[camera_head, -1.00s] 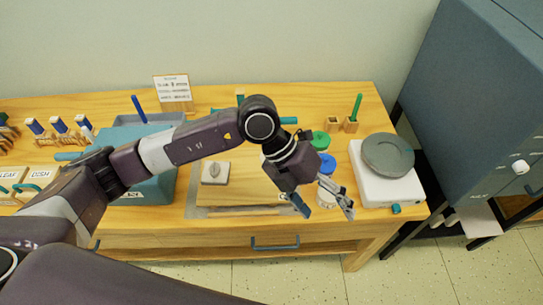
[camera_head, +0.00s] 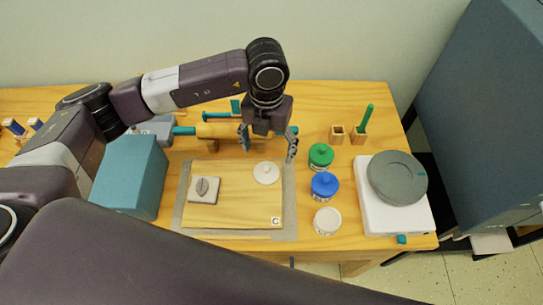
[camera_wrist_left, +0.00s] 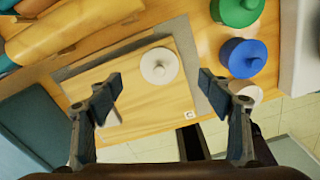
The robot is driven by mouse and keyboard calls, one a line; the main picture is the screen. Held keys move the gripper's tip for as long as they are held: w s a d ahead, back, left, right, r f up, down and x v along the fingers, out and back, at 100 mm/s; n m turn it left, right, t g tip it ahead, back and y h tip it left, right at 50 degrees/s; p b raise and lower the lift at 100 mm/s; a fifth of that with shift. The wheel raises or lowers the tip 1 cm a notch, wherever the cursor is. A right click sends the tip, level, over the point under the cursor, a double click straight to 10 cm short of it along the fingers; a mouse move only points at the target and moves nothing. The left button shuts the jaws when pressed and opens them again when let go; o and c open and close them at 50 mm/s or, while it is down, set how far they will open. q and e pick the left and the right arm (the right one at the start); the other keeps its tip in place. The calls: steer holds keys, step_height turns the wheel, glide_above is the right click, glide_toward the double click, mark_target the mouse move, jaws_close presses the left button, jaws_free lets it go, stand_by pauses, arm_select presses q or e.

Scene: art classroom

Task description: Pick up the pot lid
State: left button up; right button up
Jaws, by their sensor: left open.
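The pot lid (camera_head: 266,173), a small white disc with a knob on top, lies flat on the right upper part of a wooden board (camera_head: 235,215) marked C. In the left wrist view the lid (camera_wrist_left: 170,76) shows between the two fingers, a little beyond the tips. My left gripper (camera_head: 268,153) is open and empty. It points down above the board's back edge, behind the lid, and does not touch it. In the left wrist view the gripper's fingers (camera_wrist_left: 161,90) are spread wide. My right gripper is not in view.
A grey square piece with a knob (camera_head: 204,190) sits left on the board. Green (camera_head: 321,155), blue (camera_head: 324,185) and white (camera_head: 327,220) lidded jars stand close to its right. A wooden roller (camera_head: 218,131) lies behind. A teal box (camera_head: 130,177) stands left, a white scale (camera_head: 393,218) right.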

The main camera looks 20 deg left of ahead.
mark_target(267, 167)
arm_select(q)
steer(key=f+p, duration=0.1)
steer(key=f, duration=0.1)
steer(key=s+f+p, duration=0.1)
steer(key=f, duration=0.1)
steer(key=shift+a+f, duration=0.1)
step_height(267, 167, down, 3)
steer(key=shift+r+p, duration=0.15)
steer(key=shift+p, duration=0.3)
steer(key=shift+w+f, duration=0.1)
steer(key=shift+f, duration=0.2)
steer(key=shift+c, duration=0.2)
steer(key=c, duration=0.8)
steer(key=shift+c, duration=0.3)
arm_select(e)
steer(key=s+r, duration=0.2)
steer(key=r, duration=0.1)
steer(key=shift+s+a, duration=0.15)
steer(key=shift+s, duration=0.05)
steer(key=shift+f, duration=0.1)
